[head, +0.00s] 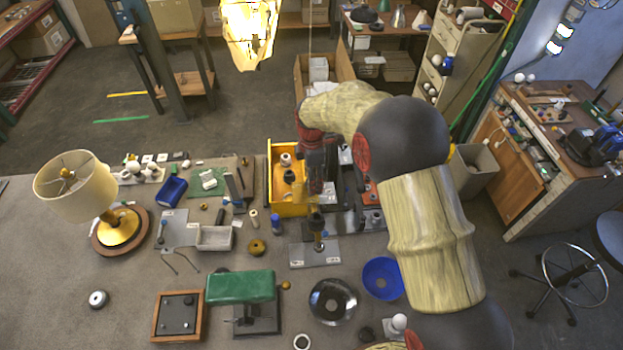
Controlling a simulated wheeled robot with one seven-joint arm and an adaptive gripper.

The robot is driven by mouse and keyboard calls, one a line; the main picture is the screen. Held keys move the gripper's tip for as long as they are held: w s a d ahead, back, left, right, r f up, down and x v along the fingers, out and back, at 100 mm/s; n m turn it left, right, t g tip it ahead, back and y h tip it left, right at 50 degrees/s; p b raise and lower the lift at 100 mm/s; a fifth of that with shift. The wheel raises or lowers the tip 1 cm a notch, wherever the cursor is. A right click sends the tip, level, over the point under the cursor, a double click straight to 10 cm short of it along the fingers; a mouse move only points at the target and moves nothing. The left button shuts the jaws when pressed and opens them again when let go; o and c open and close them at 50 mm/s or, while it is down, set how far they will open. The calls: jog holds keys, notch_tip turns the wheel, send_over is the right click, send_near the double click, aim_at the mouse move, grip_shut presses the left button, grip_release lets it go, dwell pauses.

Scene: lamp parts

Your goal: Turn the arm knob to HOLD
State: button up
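My gripper (317,186) reaches down at the front right of the yellow bin, over the brass-topped dark post (318,225). Its fingers are small and dark here, so I cannot tell whether they are open or touch the post. The post stands upright on a flat grey plate (315,260) with small pale labels that I cannot read. I cannot tell for sure which part is the arm knob; a small orange-brown knob (285,286) also shows beside the green lamp shade (240,287). No HOLD mark is legible.
A yellow bin (290,207) stands just left of my gripper. A blue bowl (382,278) and a black dish (333,301) lie in front of it. A shaded brass lamp (76,190) stands at the left.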

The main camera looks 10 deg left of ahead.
jog(key=shift+c, duration=1.2)
jog(key=c, duration=0.9)
jog(key=shift+m, duration=0.3)
jog(key=m+b, duration=0.2)
jog(key=m, duration=0.2)
jog(key=m+b, duration=0.1)
jog(key=m, duration=0.4)
jog(key=shift+w+m+b, duration=0.1)
jog(key=shift+m+b, duration=0.2)
jog(key=shift+m, duration=0.1)
jog(key=m, duration=0.4)
jog(key=shift+m+b, duration=0.3)
jog(key=shift+b, duration=0.1)
jog(key=m, duration=0.4)
jog(key=shift+m+b, duration=0.3)
jog(key=shift+m, duration=0.1)
jog(key=shift+r, duration=0.1)
